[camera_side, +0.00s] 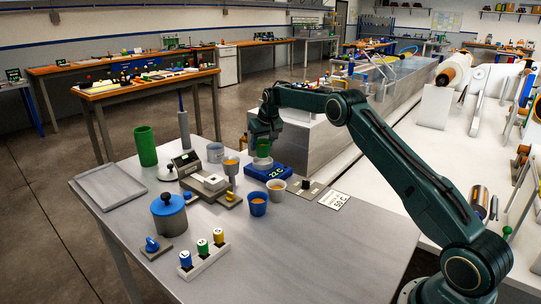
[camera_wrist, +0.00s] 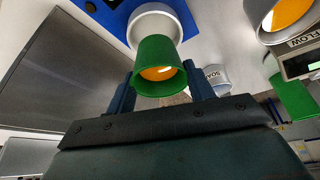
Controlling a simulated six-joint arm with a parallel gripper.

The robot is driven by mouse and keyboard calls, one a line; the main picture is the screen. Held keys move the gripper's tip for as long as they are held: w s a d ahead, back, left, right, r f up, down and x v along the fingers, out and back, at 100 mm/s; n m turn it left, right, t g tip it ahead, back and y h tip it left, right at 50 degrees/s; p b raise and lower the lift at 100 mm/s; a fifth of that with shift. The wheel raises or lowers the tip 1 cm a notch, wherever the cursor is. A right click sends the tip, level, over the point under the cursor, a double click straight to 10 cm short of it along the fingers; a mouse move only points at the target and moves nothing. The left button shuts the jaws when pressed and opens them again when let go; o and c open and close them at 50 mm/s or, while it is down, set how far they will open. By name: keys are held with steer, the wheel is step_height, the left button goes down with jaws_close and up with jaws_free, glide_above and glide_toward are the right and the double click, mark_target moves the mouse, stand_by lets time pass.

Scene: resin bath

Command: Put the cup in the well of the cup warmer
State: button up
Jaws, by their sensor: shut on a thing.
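A green cup (camera_side: 264,148) with orange contents is between the fingers of my gripper (camera_side: 263,132). In the wrist view the cup (camera_wrist: 172,52) shows its open, orange-filled mouth, with one finger of my gripper (camera_wrist: 160,84) on each side. The blue cup warmer (camera_side: 256,172) stands on the table directly below, its front display reading 22 C. In the wrist view a pale round ring (camera_wrist: 155,13) on the blue warmer (camera_wrist: 105,14) lies just behind the cup's far end. The cup looks upright over the well; I cannot tell whether its base touches it.
A lidded pot (camera_side: 169,220) and bottle rack (camera_side: 205,258) stand farther forward. The table's front right is clear.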

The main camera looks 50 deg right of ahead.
mark_target(263, 151)
steer(key=shift+f, duration=1.8)
steer(key=shift+f, duration=0.1)
steer(key=o, duration=1)
steer(key=shift+c, duration=0.2)
steer(key=shift+r, duration=0.2)
steer(key=v, duration=1.2)
steer(key=shift+f, duration=0.1)
steer(key=shift+s, duration=0.1)
